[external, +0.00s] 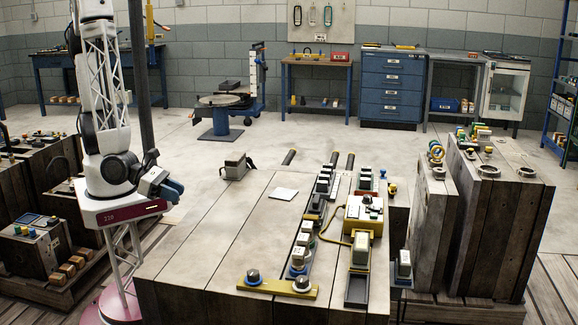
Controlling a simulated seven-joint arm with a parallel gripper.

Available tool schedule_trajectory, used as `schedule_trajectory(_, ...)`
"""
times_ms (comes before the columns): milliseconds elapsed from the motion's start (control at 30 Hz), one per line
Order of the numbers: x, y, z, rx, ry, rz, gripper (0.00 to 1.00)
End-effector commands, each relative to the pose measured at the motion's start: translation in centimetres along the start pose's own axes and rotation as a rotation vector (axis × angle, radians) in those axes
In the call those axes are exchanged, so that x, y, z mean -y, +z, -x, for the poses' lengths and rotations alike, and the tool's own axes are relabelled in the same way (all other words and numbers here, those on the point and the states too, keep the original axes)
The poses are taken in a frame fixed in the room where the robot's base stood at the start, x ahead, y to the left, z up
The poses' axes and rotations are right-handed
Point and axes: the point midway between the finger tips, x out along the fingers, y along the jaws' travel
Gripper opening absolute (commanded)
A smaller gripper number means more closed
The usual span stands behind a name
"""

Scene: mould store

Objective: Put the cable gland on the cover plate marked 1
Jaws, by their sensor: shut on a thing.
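My gripper (175,192) is at the left in the external view, high and to the left of the large wooden block's top. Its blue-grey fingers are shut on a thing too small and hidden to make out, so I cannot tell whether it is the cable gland. A flat white square plate (283,194) lies on the block top, to the right of my gripper and well apart from it. No number can be read on it, and I cannot tell which thing is the cover plate marked 1.
The wooden block (215,245) is clear on its left part. Its right part carries dark rails with several grey-capped parts, a yellow box (363,215) with a cable, and a yellow bar (277,287) at the front. Other wooden blocks (490,220) stand to the right.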

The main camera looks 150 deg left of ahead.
Motion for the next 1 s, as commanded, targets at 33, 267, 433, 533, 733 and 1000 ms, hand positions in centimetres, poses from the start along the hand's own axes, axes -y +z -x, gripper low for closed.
schedule_trajectory(33, -0.5, 0.2, -0.5, 0.000, 0.020, 0.008, 0.09)
schedule_trajectory(267, -3.2, 1.3, -2.9, 0.001, 0.117, 0.047, 0.09)
schedule_trajectory(433, -5.4, 2.1, -4.5, 0.002, 0.189, 0.078, 0.09)
schedule_trajectory(533, -6.8, 2.5, -5.3, 0.002, 0.232, 0.095, 0.09)
schedule_trajectory(733, -9.6, 3.3, -7.0, 0.002, 0.317, 0.130, 0.09)
schedule_trajectory(1000, -13.7, 4.3, -9.0, 0.002, 0.431, 0.178, 0.09)
